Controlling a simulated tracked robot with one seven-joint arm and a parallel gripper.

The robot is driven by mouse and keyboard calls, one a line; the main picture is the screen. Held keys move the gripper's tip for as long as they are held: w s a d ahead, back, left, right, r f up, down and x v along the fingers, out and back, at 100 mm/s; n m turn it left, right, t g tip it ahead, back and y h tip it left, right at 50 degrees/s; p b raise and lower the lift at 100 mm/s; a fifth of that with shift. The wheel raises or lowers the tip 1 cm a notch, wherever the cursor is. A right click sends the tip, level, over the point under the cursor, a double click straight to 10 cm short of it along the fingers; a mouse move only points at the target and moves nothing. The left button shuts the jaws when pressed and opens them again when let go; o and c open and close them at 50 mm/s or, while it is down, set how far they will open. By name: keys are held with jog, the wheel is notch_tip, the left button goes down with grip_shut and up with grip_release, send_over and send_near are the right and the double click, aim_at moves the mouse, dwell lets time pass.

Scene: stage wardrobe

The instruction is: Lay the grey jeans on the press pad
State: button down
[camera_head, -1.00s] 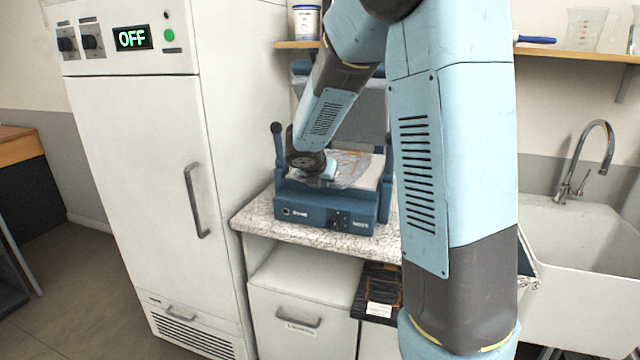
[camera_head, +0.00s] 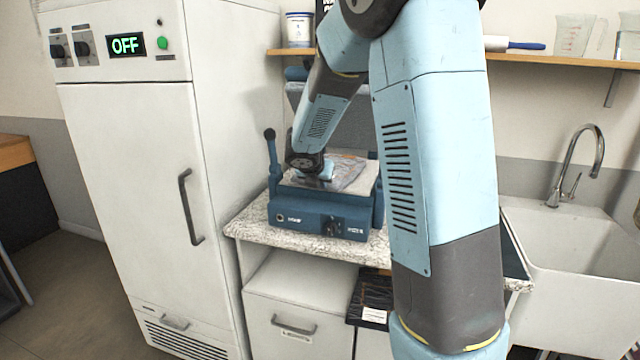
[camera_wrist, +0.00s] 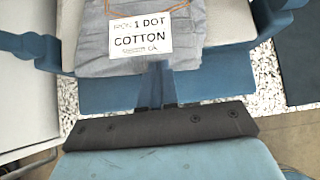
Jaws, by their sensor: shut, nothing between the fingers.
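The grey jeans (camera_head: 349,174) lie folded on the light press pad (camera_head: 291,181) of the blue press. In the wrist view the jeans (camera_wrist: 92,45) carry a white label reading "1 DOT COTTON", with orange stitching above it, and bare pad (camera_wrist: 230,22) shows to their right.
The press base (camera_head: 320,219) stands on a speckled counter (camera_head: 250,222), with lever arms at its sides. A tall white cabinet (camera_head: 130,170) reading OFF is close on the left. A dark folded garment (camera_head: 372,295) with a white tag is below. A sink (camera_head: 565,240) is at right.

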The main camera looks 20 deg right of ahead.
jog(key=shift+s+a+f, duration=0.1)
jog(key=shift+s+a, duration=0.3)
jog(key=s+a+f+v, duration=0.1)
jog(key=v, duration=1.1)
jog(key=s+d+r+m+g+y, duration=0.1)
jog(key=s+d+r+m, duration=0.15)
jog(key=s+m, duration=0.5)
jog(key=s+d+r+m+g, duration=0.1)
jog(key=s+d+r+m, duration=0.15)
jog(key=s+m, duration=0.5)
jog(key=s+a+m+y, duration=0.3)
jog(key=s+m+y, duration=0.1)
jog(key=s+m, duration=0.9)
jog(key=shift+s+f+m, duration=0.3)
jog(key=shift+s+m, duration=0.1)
jog(key=shift+s, duration=0.75)
